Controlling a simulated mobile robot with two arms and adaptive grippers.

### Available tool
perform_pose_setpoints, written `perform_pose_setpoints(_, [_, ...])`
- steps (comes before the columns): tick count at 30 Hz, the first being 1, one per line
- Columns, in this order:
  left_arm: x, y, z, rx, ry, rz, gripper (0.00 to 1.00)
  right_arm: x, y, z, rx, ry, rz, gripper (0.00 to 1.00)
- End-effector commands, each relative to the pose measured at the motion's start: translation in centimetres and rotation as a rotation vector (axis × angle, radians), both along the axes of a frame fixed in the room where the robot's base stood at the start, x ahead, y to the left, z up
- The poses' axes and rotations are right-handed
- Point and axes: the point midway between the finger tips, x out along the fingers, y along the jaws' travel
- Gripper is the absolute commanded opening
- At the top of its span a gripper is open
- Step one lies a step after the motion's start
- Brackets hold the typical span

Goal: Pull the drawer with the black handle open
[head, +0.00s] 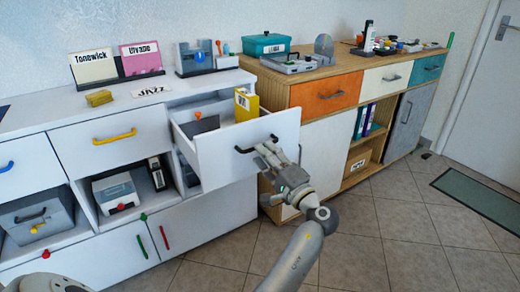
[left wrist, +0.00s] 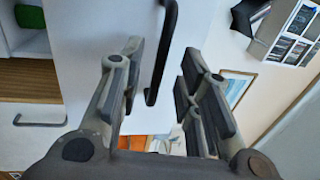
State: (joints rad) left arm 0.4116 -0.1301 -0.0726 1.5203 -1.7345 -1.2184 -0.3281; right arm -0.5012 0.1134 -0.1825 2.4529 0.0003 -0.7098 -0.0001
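The drawer (head: 228,155) with the black handle (head: 243,150) stands pulled out from the white cabinet, its inside showing from above. It holds a yellow box (head: 246,105) and a dark upright item (head: 203,125). My left gripper (head: 265,149) is at the handle, in front of the drawer's white front. In the left wrist view, the fingers of the left gripper (left wrist: 160,55) are spread apart, and the black handle (left wrist: 163,50) runs between them with gaps on both sides. My right gripper is not in view.
A drawer with a yellow handle (head: 114,136) is shut to the left. Open compartments below hold a white device (head: 115,190). A wooden cabinet (head: 275,90) stands close on the right. Tiled floor (head: 390,230) is free in front, with a green mat (head: 485,195) at right.

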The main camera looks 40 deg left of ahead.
Motion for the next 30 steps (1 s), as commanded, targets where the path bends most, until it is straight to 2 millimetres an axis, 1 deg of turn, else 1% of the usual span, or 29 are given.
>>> perform_pose_setpoints(1, [-0.3,-0.8,-0.2,-0.003,0.000,-0.001,0.32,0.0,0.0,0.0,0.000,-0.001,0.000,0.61])
perform_pose_setpoints(3, [-0.7,-1.7,-0.4,-0.001,0.001,-0.001,0.32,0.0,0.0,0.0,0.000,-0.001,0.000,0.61])
perform_pose_setpoints(8, [-1.2,-3.0,-0.6,-0.002,0.000,0.000,0.32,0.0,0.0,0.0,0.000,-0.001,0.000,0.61])
perform_pose_setpoints(24, [-1.3,-3.1,-0.7,-0.002,0.000,0.000,0.32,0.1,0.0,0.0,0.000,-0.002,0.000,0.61])
perform_pose_setpoints(26, [-1.4,-3.0,-1.1,-0.013,0.000,-0.008,0.32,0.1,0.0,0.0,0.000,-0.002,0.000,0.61])
perform_pose_setpoints(28, [-1.6,-2.8,-2.1,-0.049,-0.001,-0.033,0.32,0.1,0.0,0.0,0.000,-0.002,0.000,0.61])
perform_pose_setpoints(30, [-1.9,-2.4,-4.0,-0.115,-0.006,-0.082,0.32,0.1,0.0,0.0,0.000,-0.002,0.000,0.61])
